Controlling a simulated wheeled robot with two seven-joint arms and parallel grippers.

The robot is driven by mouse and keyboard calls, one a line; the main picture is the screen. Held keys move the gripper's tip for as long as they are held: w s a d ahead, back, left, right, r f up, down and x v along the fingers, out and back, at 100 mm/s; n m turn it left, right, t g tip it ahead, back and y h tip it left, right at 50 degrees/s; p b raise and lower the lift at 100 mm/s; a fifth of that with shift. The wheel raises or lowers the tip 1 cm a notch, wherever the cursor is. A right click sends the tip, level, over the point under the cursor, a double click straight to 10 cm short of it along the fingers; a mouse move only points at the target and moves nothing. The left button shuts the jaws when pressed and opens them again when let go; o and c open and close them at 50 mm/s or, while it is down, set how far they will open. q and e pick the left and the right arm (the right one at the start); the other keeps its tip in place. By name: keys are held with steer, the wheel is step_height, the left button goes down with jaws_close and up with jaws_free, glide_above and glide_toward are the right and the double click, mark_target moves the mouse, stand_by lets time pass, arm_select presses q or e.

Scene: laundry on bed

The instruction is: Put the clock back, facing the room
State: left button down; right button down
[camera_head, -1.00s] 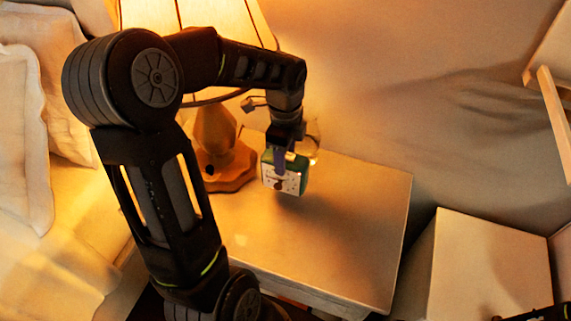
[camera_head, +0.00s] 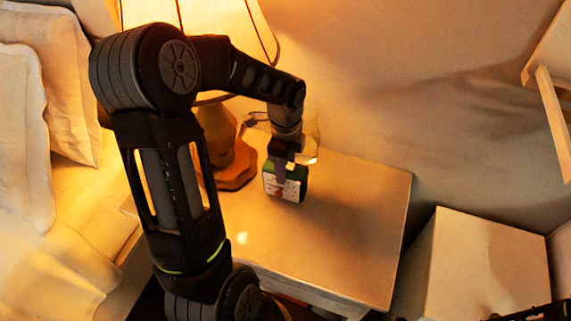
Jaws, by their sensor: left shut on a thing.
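The clock (camera_head: 287,186) is a small green box with a pale face. It shows at the middle of the head view, upright, with its face turned toward the front of the picture. My left gripper (camera_head: 287,168) comes down from above and is shut on the clock's top. The clock is over the bedside table (camera_head: 330,245), right of the lamp base; I cannot tell whether it touches the top. My right gripper is not in view; only a dark bit of that arm shows at the bottom right corner.
A lit lamp (camera_head: 240,165) with a wooden base stands left of the clock. A glass (camera_head: 312,140) is close behind the gripper. The table's front and right are clear. A pale box (camera_head: 490,265) stands to the right, and the bed with pillows (camera_head: 65,85) is on the left.

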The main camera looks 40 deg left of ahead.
arm_select(q)
steer(key=shift+f, duration=0.2)
steer(key=c, duration=0.6)
jaws_free()
step_height(320, 180, up, 7)
steer(key=shift+r, duration=0.5)
stand_by(0.3)
